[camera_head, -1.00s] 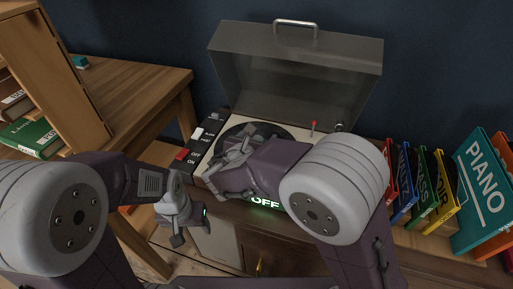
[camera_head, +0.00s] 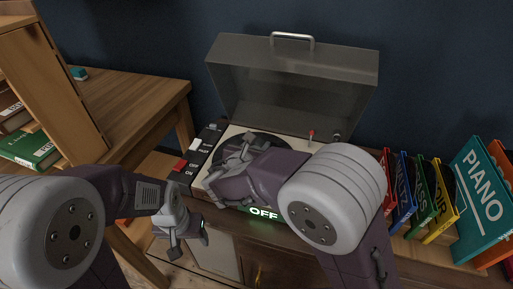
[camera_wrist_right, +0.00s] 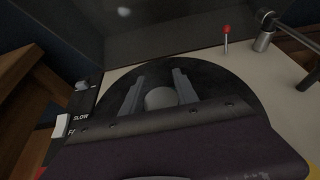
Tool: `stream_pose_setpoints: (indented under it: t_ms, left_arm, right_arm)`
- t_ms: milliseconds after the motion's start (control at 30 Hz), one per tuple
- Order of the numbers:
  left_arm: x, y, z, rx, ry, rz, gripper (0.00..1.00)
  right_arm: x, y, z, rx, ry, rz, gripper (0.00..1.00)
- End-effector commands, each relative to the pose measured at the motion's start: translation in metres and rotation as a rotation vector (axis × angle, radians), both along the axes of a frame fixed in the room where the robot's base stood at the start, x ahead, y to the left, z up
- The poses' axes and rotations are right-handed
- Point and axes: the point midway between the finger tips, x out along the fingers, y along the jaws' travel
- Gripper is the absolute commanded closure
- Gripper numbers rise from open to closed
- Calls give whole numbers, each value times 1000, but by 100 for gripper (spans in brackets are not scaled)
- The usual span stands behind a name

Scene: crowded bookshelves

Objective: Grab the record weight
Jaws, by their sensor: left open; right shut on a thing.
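The record weight (camera_wrist_right: 160,98) is a small grey rounded piece at the middle of the black record (camera_wrist_right: 226,92) in the right wrist view. My right gripper (camera_wrist_right: 159,92) has one finger on each side of it and is shut on it, low over the record. In the head view my right gripper (camera_head: 232,153) is over the turntable (camera_head: 299,141), and its own body hides the weight. My left gripper (camera_head: 187,238) is open and empty, in front of the turntable's left front corner.
The turntable's clear lid (camera_head: 295,75) stands open behind. A red-tipped lever (camera_wrist_right: 226,36) and the tonearm (camera_wrist_right: 290,30) are to the right. Coloured record sleeves (camera_head: 425,195) stand at right. A wooden table (camera_head: 135,95) is at left.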

Motion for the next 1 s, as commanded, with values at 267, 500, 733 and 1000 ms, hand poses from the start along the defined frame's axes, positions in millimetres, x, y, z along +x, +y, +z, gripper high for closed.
stream_pose_setpoints:
  t_ms: [267,500,733,1000]
  left_arm:
    - [0,0,23,0,0,0,38]
    - [0,0,34,0,0,0,38]
    - [0,0,39,0,0,0,38]
    - [0,0,40,0,0,0,38]
  right_arm:
    - [1,-21,51,2,-8,-4,100]
    - [-1,-75,83,3,-10,-4,100]
    - [-1,-108,102,2,-9,-3,100]
    - [-1,-117,106,1,-9,1,100]
